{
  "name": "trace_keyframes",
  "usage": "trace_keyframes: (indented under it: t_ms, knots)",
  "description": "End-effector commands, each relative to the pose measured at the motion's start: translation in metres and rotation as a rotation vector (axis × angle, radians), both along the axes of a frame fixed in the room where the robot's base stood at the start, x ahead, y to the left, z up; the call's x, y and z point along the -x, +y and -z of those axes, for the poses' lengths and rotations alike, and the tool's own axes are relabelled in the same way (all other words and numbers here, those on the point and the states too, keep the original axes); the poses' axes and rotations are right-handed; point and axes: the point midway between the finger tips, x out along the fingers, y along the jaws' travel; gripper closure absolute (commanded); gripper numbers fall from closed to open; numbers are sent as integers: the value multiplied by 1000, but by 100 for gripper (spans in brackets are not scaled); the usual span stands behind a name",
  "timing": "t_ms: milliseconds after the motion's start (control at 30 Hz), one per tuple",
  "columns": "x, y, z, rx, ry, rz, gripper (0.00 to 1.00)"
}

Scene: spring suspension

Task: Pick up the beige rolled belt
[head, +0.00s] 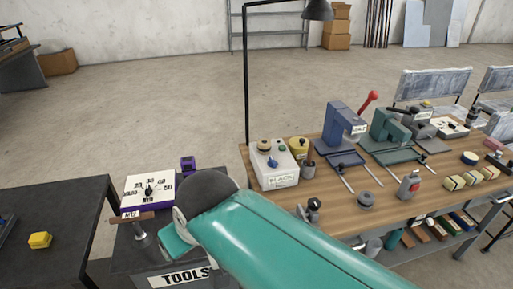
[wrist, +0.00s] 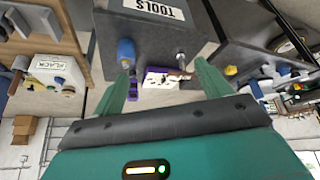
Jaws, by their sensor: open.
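I cannot pick out the beige rolled belt for sure. In the head view, a small beige round piece (head: 264,146) sits on the white SLACK box (head: 283,180). Several beige-yellow banded rolls (head: 472,179) lie at the right of the wooden bench. My gripper (wrist: 163,66) is open in the wrist view, its two green fingers apart with nothing held. It points over the dark TOOLS cart (wrist: 148,98), with a blue-capped item (wrist: 126,50) by the left finger.
On the cart are a white dial box (head: 149,190) and a small purple block (head: 188,164). The wooden bench (head: 330,185) carries a blue press (head: 343,125), a green press (head: 388,130) and a lamp pole (head: 246,80). A dark table (head: 70,215) with a yellow block stands at left.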

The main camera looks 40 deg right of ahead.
Motion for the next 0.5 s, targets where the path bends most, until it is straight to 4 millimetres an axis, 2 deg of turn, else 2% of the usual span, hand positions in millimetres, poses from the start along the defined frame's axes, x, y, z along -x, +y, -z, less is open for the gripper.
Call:
trace_keyframes:
  t_ms: [33,367,500]
  knots:
    - [-12,-11,-3,46,-16,-12,23]
    - [-80,-83,-28,403,-98,-170,23]
    - [-119,-128,-42,626,-112,-295,23]
